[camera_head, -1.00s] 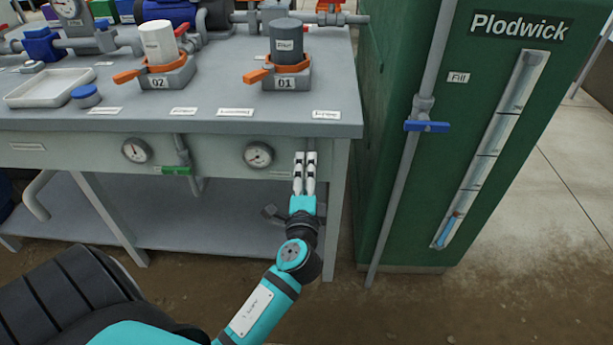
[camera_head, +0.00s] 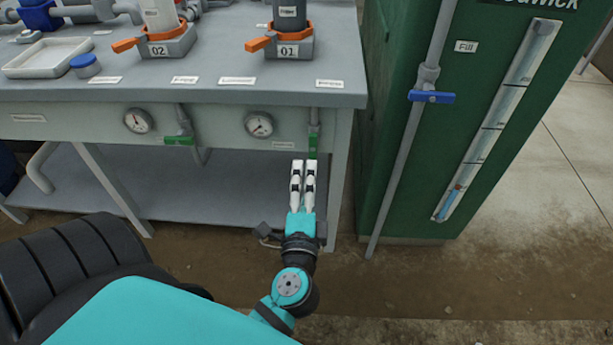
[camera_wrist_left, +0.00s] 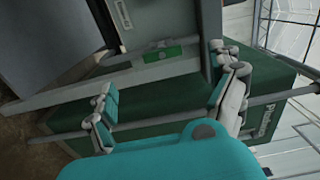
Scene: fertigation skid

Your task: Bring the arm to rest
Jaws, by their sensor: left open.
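My left gripper (camera_head: 303,170) is in front of the bench's front panel in the head view, below the right-hand gauge and just under a green valve handle (camera_head: 312,146). Its white fingers point up at the bench. In the left wrist view the two fingers (camera_wrist_left: 165,108) stand wide apart with nothing between them. The green handle (camera_wrist_left: 162,54) shows beyond them there, apart from the fingers. My right gripper is in neither view.
The grey bench (camera_head: 210,94) holds cups 02 (camera_head: 160,15) and 01 (camera_head: 291,14) in orange-levered holders, plus a white tray (camera_head: 48,57). A green tank (camera_head: 400,150) with a blue-handled pipe (camera_head: 431,97) stands at the right. Open floor lies in front.

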